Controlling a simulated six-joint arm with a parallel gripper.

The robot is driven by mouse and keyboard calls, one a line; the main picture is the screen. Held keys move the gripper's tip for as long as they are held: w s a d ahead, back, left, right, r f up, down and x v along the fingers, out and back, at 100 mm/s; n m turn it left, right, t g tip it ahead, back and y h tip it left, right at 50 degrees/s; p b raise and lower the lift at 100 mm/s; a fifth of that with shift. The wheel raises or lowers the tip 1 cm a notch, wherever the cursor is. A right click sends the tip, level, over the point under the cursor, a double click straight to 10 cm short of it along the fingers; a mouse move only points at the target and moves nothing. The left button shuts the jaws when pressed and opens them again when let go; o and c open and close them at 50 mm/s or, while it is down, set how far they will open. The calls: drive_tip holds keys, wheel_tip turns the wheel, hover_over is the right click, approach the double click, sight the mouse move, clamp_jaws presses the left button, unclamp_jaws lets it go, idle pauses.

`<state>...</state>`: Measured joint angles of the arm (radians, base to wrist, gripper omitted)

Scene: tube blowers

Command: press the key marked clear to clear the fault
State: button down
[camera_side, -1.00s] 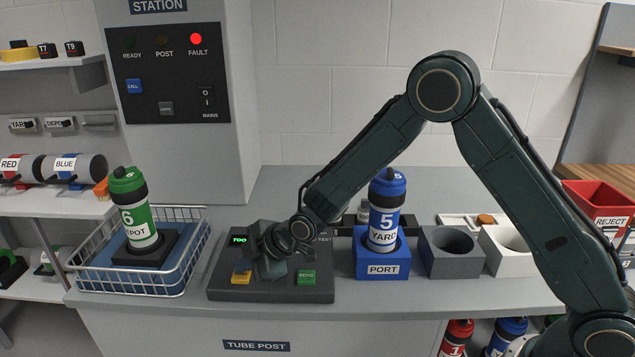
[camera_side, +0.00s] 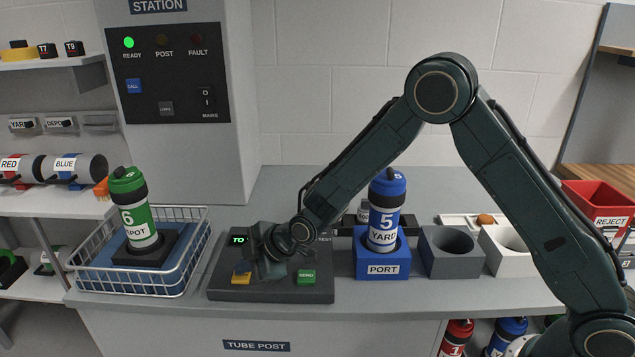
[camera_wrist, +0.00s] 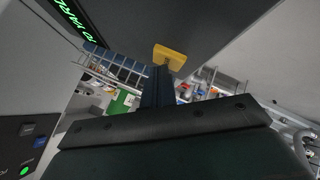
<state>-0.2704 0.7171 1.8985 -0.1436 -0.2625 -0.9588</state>
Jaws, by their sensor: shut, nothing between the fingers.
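The yellow key (camera_side: 241,278) is at the front left of the dark control console (camera_side: 223,293); my gripper hides part of it and I cannot read its marking. My gripper (camera_side: 268,268) is shut and empty, low over the console with its fingertips at the yellow key. In the wrist view the shut fingers (camera_wrist: 158,92) point at the yellow key (camera_wrist: 170,56) and appear to meet its edge; I cannot tell if they touch. The station panel (camera_side: 180,60) shows a green READY light (camera_side: 129,42); the FAULT light (camera_side: 198,40) is dark.
A green SEND key (camera_side: 307,276) is right of my gripper on the console. The blue PORT block (camera_side: 383,268) holds the blue YARD tube (camera_side: 385,222). A wire basket (camera_side: 130,292) with the green DEPOT tube (camera_side: 134,208) stands left. The console's display (camera_side: 237,240) is lit green.

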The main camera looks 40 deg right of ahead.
sight(247, 276)
drive_tip(key=shift+r, duration=0.8)
drive_tip(key=shift+r, duration=0.15)
drive_tip(key=shift+r, duration=2.35)
drive_tip(key=shift+d+r, duration=0.1)
